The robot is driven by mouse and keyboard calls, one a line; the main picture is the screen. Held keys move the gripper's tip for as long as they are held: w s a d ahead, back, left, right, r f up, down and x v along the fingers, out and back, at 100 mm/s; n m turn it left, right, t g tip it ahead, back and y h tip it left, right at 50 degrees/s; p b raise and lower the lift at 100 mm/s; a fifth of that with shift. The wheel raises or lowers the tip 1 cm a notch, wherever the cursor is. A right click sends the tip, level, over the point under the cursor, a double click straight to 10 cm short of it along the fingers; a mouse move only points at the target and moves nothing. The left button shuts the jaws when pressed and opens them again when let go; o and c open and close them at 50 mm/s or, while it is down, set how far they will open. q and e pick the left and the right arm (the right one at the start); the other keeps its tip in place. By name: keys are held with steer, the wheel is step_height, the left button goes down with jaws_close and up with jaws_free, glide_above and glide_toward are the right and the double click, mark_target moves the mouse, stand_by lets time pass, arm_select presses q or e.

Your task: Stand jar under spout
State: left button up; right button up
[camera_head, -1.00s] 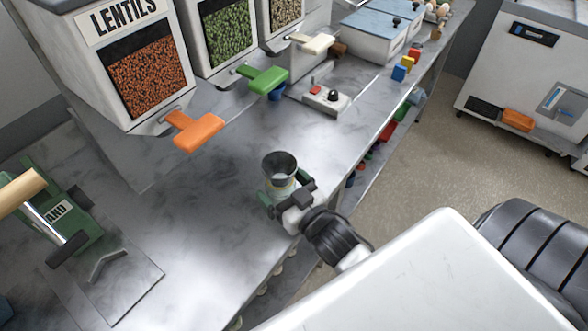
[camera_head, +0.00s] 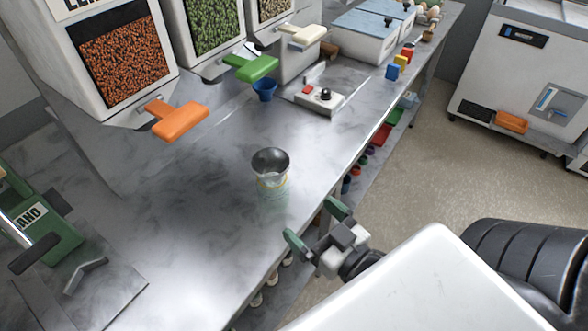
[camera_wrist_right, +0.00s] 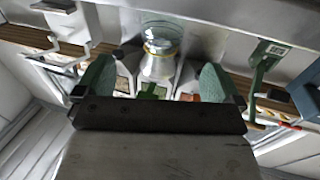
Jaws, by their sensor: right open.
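A clear glass jar (camera_head: 272,188) with a metal funnel (camera_head: 270,161) in its mouth stands upright on the metal counter (camera_head: 215,215), near the front edge. My right gripper (camera_head: 316,224) is open and empty, back from the jar toward the counter's front edge and apart from it. In the right wrist view the jar (camera_wrist_right: 160,40) shows ahead, beyond and between the two green fingertips (camera_wrist_right: 150,80). Several dispensers line the back, with an orange spout handle (camera_head: 178,120) on the lentil bin (camera_head: 125,65) and a green one (camera_head: 250,67) beside it. My left gripper is not in view.
A small blue cup (camera_head: 264,89) stands below the green handle. A control box (camera_head: 320,99) sits farther along the counter. A green press-like device (camera_head: 45,225) is at the left. The counter between jar and dispensers is clear.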

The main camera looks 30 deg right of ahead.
mark_target(283, 195)
steer(key=w, duration=0.3)
steer(key=w+p, duration=0.1)
steer(key=w, duration=0.1)
steer(key=shift+w+a, duration=0.3)
steer(key=shift+w, duration=0.05)
steer(key=w+p, duration=0.1)
steer(key=w, duration=0.1)
steer(key=w+a, duration=0.1)
steer(key=w, duration=0.2)
steer(key=shift+a+r+p, duration=0.2)
steer(key=shift+p, duration=0.15)
steer(key=shift+w, duration=0.25)
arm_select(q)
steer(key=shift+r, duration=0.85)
arm_select(e)
steer(key=shift+s, duration=0.1)
steer(key=shift+c, duration=0.4)
steer(key=c, duration=1.1)
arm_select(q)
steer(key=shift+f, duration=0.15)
